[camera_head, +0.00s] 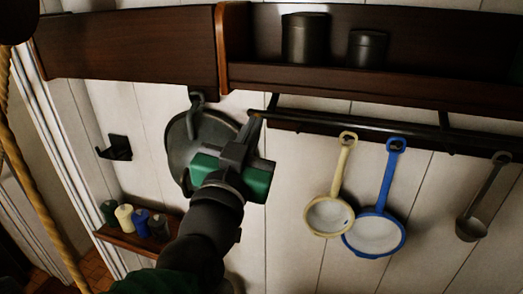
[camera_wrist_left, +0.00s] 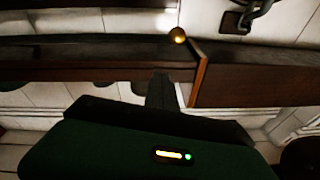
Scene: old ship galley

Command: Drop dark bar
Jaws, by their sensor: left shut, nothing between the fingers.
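A long dark bar (camera_head: 390,128) runs level under the wooden shelf in the head view, with its left end close to my left gripper. My left gripper (camera_head: 254,122) is shut and empty, reaching up in front of the wall beside that end. In the left wrist view, its dark fingers (camera_wrist_left: 162,90) are together in front of the wood. A dark rail (camera_wrist_left: 80,40) with a brass knob (camera_wrist_left: 178,36) at its end shows beyond them; I cannot tell for sure that it is the same bar. My right gripper is in neither view.
A dark pan (camera_head: 182,145) hangs behind my left gripper. A cream strainer (camera_head: 328,215), a blue strainer (camera_head: 375,235) and a ladle (camera_head: 472,228) hang to the right. Two dark canisters (camera_head: 305,38) (camera_head: 367,49) stand on the shelf (camera_head: 400,90). Small jars (camera_head: 125,217) stand lower left.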

